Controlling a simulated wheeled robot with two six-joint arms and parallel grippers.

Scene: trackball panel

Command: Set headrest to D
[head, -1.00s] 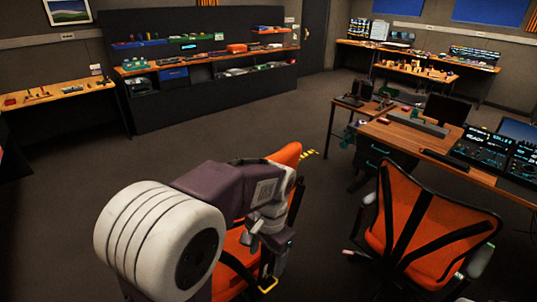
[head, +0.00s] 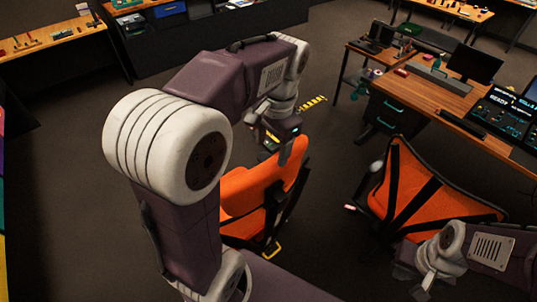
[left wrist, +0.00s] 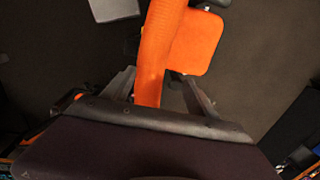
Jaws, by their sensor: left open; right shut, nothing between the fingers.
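An orange chair (head: 255,190) with a black frame stands in the middle of the head view. No separate headrest or letter D can be made out. My left gripper (head: 277,150) is open at the top of the chair's backrest, pointing down. In the left wrist view, the orange backrest (left wrist: 160,45) runs between the two spread fingers of my left gripper (left wrist: 160,88); whether they touch it I cannot tell. The orange seat (left wrist: 198,42) shows beyond it. My right gripper (head: 428,285) is at the lower right, shut and empty, in front of the second chair.
A second orange chair (head: 420,195) with black straps stands right, by a wooden desk (head: 440,95) with monitors. A yellow-marked strip (head: 312,102) lies on the floor behind the first chair. Workbenches (head: 50,42) line the back.

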